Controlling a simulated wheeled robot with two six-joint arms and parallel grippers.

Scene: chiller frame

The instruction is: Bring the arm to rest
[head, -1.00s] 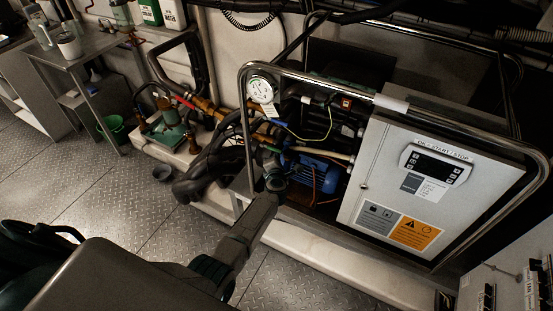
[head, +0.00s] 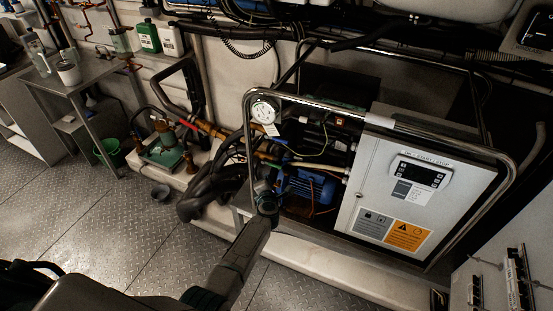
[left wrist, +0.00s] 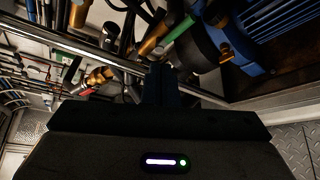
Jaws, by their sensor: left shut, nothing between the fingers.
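My left arm comes in from the lower left of the head view. Its gripper (head: 266,200) is in front of the chiller frame, near the blue motor (head: 308,187) and the dark hoses. In the left wrist view the gripper's fingers (left wrist: 159,82) are together with nothing between them. The blue motor (left wrist: 268,35) fills the upper right there, and a chrome rail (left wrist: 90,52) runs across the left. I cannot tell whether the gripper touches anything. My right gripper is in neither view.
The chiller frame's chrome tube (head: 400,128) surrounds a pressure gauge (head: 264,111) and a grey control box (head: 385,215). A metal side table (head: 82,85) and green bucket (head: 108,150) stand at the left.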

